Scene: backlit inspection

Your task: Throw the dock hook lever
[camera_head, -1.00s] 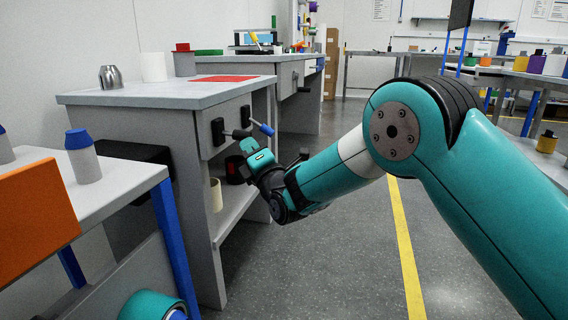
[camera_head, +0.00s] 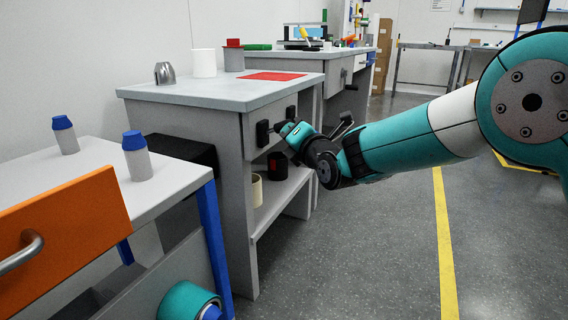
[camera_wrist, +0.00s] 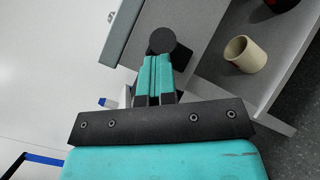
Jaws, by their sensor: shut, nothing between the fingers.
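Two black lever mounts sit on the grey front panel of the workbench, a near one (camera_head: 262,133) and a far one (camera_head: 291,112). No label shows which is the dock hook lever. My gripper (camera_head: 286,128) is shut and empty, right at the near mount's lever. In the wrist view, the closed teal fingers (camera_wrist: 157,75) point at a round black knob (camera_wrist: 161,40), which stands just before their tips. I cannot tell whether they touch. The near mount also shows behind the knob (camera_wrist: 184,57). The far lever's blue grip is hidden behind my gripper in the head view.
The shelf below the panel holds a cream cup (camera_head: 257,190) and a dark red-marked can (camera_head: 277,165). The workbench top (camera_head: 215,92) is close above my gripper. A side bench (camera_head: 180,180) with blue-capped bottles stands left. The floor to the right is clear.

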